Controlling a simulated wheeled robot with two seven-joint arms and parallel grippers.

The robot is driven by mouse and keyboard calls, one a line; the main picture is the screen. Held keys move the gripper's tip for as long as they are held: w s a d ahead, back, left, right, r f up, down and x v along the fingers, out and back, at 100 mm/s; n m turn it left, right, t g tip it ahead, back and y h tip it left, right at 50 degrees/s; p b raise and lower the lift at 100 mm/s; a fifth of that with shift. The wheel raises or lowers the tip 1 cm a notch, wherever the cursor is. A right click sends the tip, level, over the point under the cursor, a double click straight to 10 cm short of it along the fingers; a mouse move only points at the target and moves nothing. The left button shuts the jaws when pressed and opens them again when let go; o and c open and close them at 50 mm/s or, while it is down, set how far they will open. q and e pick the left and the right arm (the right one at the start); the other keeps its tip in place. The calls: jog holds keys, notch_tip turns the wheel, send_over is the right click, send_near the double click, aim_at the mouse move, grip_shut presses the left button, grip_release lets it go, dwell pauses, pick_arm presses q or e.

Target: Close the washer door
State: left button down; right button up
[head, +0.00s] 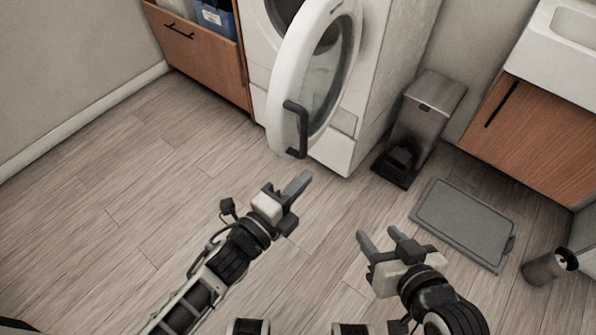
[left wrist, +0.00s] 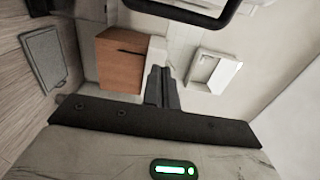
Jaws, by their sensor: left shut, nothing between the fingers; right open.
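The white washer (head: 377,80) stands at the top middle of the head view. Its round white door (head: 283,75) hangs wide open toward me, with a dark handle (head: 296,125) on it. My left gripper (head: 304,180) is shut and empty, just below the door's lower edge in the picture. It also shows in the left wrist view (left wrist: 161,75), where a dark curved bar crosses the top edge. My right gripper (head: 377,238) is open and empty, lower right of the door and apart from it. Part of the washer's opening is hidden behind the door.
A metal pedal bin (head: 425,115) stands right of the washer. A grey scale-like slab (head: 463,222) and a small cylinder (head: 547,267) are on the floor at right. Wooden cabinets flank the washer, one under a white sink (head: 565,45). The left floor is clear.

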pick_arm(q)
jog(key=x, duration=0.9)
jog(key=shift+w+a, duration=0.2)
jog(key=shift+a, duration=0.85)
jog(key=shift+w+a, duration=0.15)
jog(key=shift+a, duration=0.9)
